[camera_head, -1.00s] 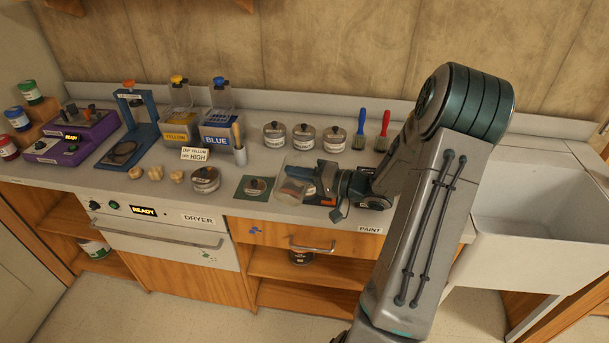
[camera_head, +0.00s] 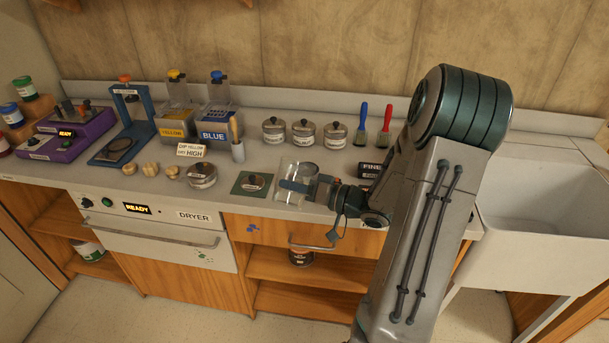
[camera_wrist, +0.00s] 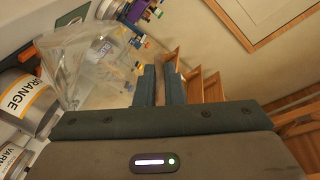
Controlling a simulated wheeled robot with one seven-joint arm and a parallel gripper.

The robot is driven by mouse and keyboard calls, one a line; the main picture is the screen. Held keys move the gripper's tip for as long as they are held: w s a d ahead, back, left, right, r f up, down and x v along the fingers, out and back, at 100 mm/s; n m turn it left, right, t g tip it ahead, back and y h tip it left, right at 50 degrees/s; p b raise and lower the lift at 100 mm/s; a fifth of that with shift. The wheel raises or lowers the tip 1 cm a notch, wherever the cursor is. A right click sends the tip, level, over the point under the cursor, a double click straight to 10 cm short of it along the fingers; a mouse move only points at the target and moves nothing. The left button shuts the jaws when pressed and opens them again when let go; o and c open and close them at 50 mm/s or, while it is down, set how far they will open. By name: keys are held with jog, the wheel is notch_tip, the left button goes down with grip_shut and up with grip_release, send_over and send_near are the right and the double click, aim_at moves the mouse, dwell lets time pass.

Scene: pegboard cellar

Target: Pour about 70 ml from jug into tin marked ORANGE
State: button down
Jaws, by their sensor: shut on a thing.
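The clear jug (camera_head: 291,171) is at the end of my gripper (camera_head: 312,192), just above the front of the counter, right of the green mat (camera_head: 241,189). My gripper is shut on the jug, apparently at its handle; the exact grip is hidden. In the wrist view the clear jug (camera_wrist: 95,70) is left of my gripper's fingers (camera_wrist: 160,88) and looks tilted. The tin marked ORANGE (camera_wrist: 28,103) lies close by at the left edge of that view. I cannot tell which tin it is in the head view, nor the liquid level.
A black FINE sign (camera_head: 371,169) is near my arm. The sink (camera_head: 540,220) is right.

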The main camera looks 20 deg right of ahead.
aim_at(290, 200)
jog(key=shift+s+a+f+n+b, duration=0.2)
jog(key=shift+f+n+b, duration=0.1)
jog(key=shift+f+b, duration=0.15)
jog(key=shift+s+a+f+n+b, duration=0.15)
jog(key=shift+f+n+b, duration=0.15)
jog(key=shift+f+b, duration=0.15)
jog(key=shift+w, duration=0.1)
dwell(1.2)
jog(key=shift+s+a+f+n+b, duration=0.1)
jog(key=shift+f+n+b, duration=0.15)
jog(key=shift+f+b, duration=0.25)
jog(key=shift+s+a+f+n+b, duration=0.1)
jog(key=shift+f+n+b, duration=0.2)
jog(key=shift+b, duration=0.3)
jog(key=s+a+f+n+b, duration=0.3)
jog(key=f+n+b, duration=0.3)
jog(key=b, duration=0.5)
jog(key=shift+a+n+t, duration=0.25)
jog(key=shift+n+t, duration=0.05)
jog(key=shift+n, duration=0.15)
jog(key=shift+s, duration=0.15)
